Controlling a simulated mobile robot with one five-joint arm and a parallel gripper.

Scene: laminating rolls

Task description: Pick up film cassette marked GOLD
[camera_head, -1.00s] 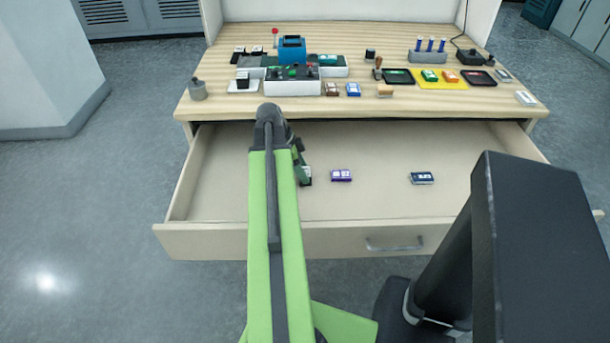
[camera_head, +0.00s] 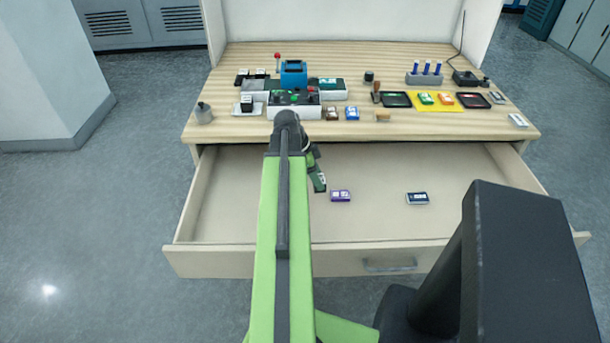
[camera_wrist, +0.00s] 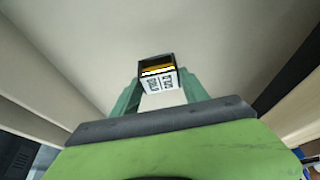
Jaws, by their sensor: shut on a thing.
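A dark film cassette (camera_wrist: 158,68) with a yellow stripe and a white label is between the green fingers of my gripper (camera_wrist: 160,92) in the wrist view. The label print is too small and turned to read surely. My gripper is shut on it. In the head view my gripper (camera_head: 319,182) is over the open drawer, left of a purple cassette (camera_head: 340,196). My arm partly hides it, and the held cassette is hard to make out there.
The drawer (camera_head: 245,225) is pulled out below the wooden bench (camera_head: 440,128). A dark blue cassette (camera_head: 417,198) lies at its right. On the bench stand a machine with a blue top (camera_head: 293,73), trays, a yellow mat (camera_head: 462,106) and small blocks. The drawer floor is mostly clear.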

